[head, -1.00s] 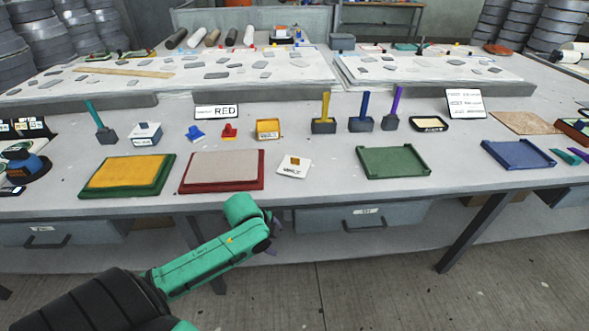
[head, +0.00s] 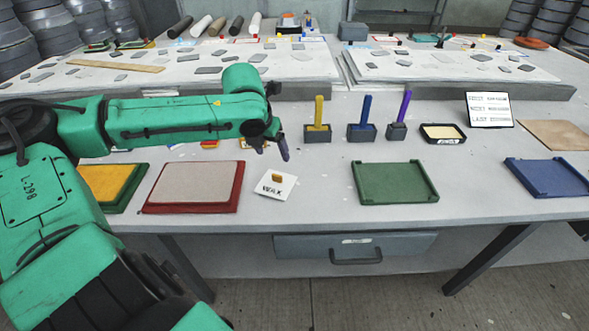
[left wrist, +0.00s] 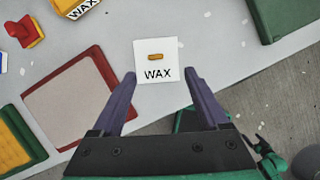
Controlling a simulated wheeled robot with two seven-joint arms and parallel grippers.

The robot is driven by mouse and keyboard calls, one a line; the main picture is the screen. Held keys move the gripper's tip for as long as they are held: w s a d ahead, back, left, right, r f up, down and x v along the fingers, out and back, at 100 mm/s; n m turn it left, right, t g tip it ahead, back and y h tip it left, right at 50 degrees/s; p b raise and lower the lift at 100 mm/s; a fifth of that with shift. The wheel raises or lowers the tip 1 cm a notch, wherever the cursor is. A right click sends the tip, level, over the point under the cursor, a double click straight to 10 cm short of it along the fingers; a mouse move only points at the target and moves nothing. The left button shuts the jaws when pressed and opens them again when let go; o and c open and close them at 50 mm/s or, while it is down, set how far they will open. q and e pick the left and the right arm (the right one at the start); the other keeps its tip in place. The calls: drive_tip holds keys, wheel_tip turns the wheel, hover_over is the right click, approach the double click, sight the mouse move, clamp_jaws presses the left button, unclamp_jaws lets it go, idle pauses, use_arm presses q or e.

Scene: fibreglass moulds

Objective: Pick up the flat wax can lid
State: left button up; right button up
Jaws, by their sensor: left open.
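The flat wax can lid (head: 270,190) is a white square plate with a small orange-brown handle and the word WAX on it. It lies on the grey table between the red-framed tray and the green tray. It also shows in the left wrist view (left wrist: 157,68), just beyond the fingertips. My left gripper (head: 271,150) is open and empty above the table, behind and above the lid in the head view. Its two purple fingers (left wrist: 160,77) point toward the lid in the left wrist view.
A red-framed tray (head: 157,208) lies left of the lid and a green tray (head: 396,183) right of it. A yellow WAX can (left wrist: 77,6) stands behind. Brushes in holders (head: 318,133) stand farther back. The table front around the lid is clear.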

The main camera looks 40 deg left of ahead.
use_arm(q)
drive_tip(key=b, duration=0.2)
hover_over(276, 177)
drive_tip(key=s+d, duration=0.1)
drive_tip(key=s, duration=0.1)
drive_tip(key=f, duration=0.7)
drive_tip(key=shift+s+f, duration=0.15)
drive_tip(key=shift+s, duration=0.05)
drive_tip(key=shift+x, duration=0.8)
drive_tip(key=x, duration=0.3)
drive_tip(key=shift+w+a+f+b, duration=0.1)
drive_tip(key=shift+a+f+b, duration=0.15)
drive_tip(key=shift+b, duration=0.1)
drive_tip(key=shift+w+f, duration=0.15)
drive_tip(key=shift+w, duration=0.05)
drive_tip(key=shift+s, duration=0.1)
clamp_jaws()
use_arm(e)
drive_tip(key=s+f, duration=0.1)
drive_tip(key=s, duration=0.2)
drive_tip(key=s+f, duration=0.1)
drive_tip(key=shift+s+f, duration=0.2)
drive_tip(key=shift+f, duration=0.15)
